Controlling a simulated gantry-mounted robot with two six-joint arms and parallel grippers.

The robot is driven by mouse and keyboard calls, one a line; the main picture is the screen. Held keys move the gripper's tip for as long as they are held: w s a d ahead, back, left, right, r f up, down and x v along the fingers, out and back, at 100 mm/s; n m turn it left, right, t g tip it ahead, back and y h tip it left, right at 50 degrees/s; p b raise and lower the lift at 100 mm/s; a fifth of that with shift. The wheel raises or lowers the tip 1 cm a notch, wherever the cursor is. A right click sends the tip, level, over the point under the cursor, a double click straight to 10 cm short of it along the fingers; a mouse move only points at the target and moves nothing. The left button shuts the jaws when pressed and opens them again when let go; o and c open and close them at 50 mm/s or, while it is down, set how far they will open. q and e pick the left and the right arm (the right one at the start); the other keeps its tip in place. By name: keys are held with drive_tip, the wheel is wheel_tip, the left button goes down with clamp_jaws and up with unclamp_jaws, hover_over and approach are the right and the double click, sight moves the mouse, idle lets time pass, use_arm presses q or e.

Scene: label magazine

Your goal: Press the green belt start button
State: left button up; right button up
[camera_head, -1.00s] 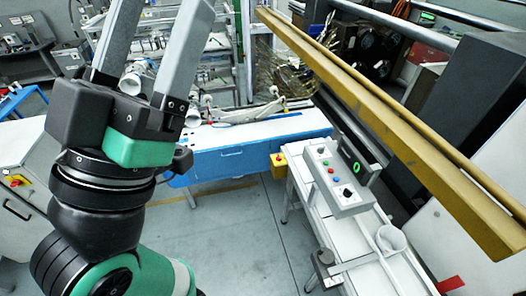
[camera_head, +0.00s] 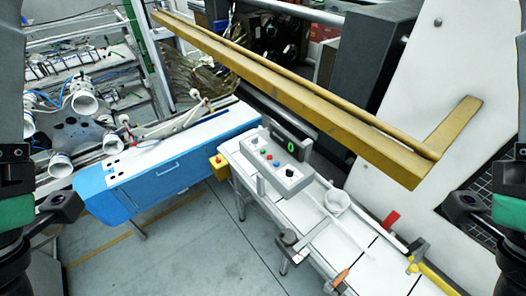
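A grey control box (camera_head: 275,168) stands on the white conveyor bench at the middle of the view. Its sloped face has small buttons, among them a red button (camera_head: 268,155) and a blue button (camera_head: 277,163), plus a black knob (camera_head: 289,172). A green button cannot be made out clearly at this size. A dark display with a green 0 (camera_head: 290,148) is behind the box. My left gripper (camera_head: 10,80) is cut off by the left edge and my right gripper (camera_head: 522,80) by the right edge. Both are far from the box. Their openings are not visible.
A long yellow beam (camera_head: 290,95) spans above and behind the box. A yellow box with a red button (camera_head: 218,165) sits left of the bench. A blue cabinet (camera_head: 160,180) stands further left. The front floor is clear.

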use_arm(q)
clamp_jaws()
idle(1.6)
